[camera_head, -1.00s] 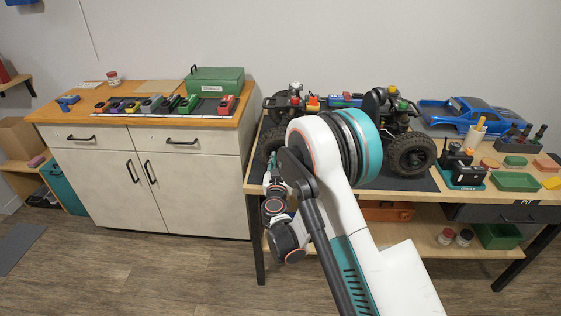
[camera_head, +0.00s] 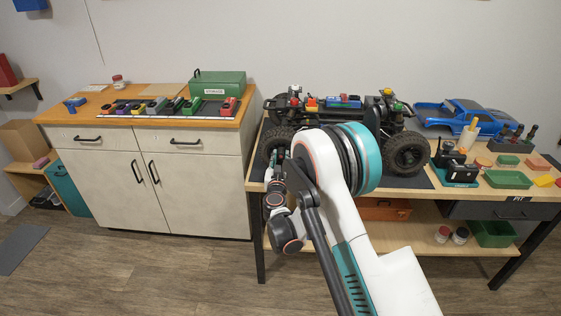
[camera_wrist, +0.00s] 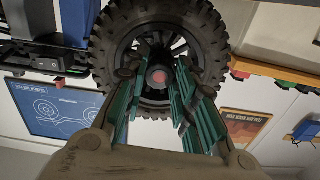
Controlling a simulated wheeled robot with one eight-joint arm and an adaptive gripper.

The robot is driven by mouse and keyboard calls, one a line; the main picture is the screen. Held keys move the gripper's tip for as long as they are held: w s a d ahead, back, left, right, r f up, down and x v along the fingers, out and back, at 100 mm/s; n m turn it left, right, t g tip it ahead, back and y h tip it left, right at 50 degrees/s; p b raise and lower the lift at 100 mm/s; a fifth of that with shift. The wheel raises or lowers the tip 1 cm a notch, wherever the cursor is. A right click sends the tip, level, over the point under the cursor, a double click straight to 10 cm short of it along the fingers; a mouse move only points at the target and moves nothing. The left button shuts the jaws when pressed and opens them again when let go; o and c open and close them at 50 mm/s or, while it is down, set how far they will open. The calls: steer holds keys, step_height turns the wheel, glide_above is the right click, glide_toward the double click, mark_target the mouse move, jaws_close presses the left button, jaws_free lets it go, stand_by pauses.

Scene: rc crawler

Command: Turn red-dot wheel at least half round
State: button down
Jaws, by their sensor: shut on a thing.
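The red-dot wheel (camera_wrist: 105,45) fills the upper middle of the wrist view, a black knobbly tyre with dark spokes and a red dot (camera_wrist: 158,77) at its hub. My gripper (camera_wrist: 156,88) has its green-ribbed fingers on both sides of the hub, shut on the wheel's centre part. The exact contact at the fingertips is hard to see. In the head view, the crawler's left wheel (camera_head: 275,144) shows at the workbench's left end. My gripper (camera_head: 272,168) is close in front of it, partly covered by my arm.
The crawler chassis (camera_head: 345,112) stands on a dark mat on the workbench. Its right wheel (camera_head: 407,154) is beside my elbow. A blue body shell (camera_head: 455,113), a radio (camera_head: 455,165) and green trays lie to the right.

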steer(key=c, duration=1.3)
jaws_free()
steer(key=s, duration=0.7)
steer(key=shift+s, duration=0.3)
steer(key=shift+a, duration=0.1)
